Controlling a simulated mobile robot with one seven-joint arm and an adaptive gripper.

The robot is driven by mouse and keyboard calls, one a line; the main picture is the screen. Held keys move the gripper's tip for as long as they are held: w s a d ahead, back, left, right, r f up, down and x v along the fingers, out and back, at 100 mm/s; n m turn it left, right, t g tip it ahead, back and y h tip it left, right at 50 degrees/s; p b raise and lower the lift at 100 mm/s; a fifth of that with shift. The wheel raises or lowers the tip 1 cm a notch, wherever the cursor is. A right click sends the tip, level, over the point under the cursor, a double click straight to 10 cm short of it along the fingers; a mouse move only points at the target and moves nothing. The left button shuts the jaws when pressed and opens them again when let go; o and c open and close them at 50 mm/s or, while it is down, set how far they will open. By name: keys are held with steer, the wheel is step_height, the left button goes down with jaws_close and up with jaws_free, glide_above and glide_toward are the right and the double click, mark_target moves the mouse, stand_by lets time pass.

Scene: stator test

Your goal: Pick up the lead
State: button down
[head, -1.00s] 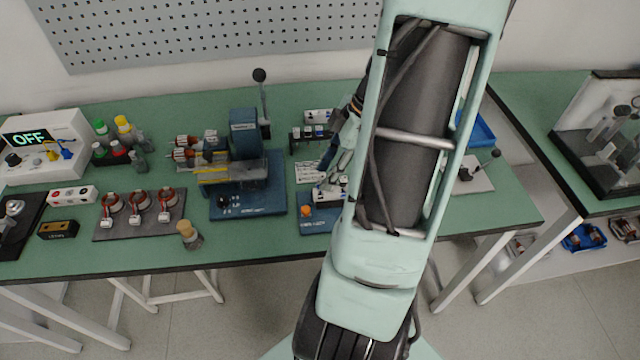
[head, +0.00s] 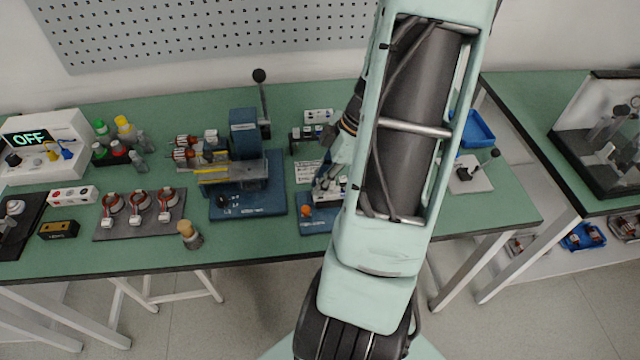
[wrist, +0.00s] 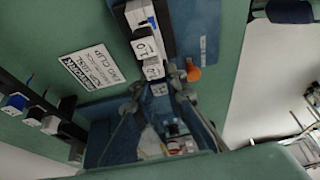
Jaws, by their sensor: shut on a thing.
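My gripper (wrist: 160,86) is shut on a small white piece with a dark printed mark (wrist: 158,90), seen between the fingertips in the wrist view. I take this piece to be the end of the lead; no cable can be clearly traced from it.
An orange knob (wrist: 193,74) is close beside the fingers. A printed card (wrist: 88,66) lies left of the holder. A dark rack of blue-and-white blocks (wrist: 40,112) stands farther left. In the head view, a blue press (head: 247,180) stands left of my gripper.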

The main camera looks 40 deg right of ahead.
steer(key=shift+r+p, duration=0.35)
steer(key=shift+r, duration=0.2)
step_height(320, 180, up, 2)
steer(key=shift+r+p, duration=0.15)
steer(key=shift+p, duration=0.55)
steer(key=s+a+r+p, duration=0.3)
steer(key=s+r, duration=0.6)
steer(key=s, duration=0.4)
steer(key=shift+s+a+r, duration=0.15)
steer(key=shift+s+r, duration=0.2)
steer(key=shift+w, duration=0.15)
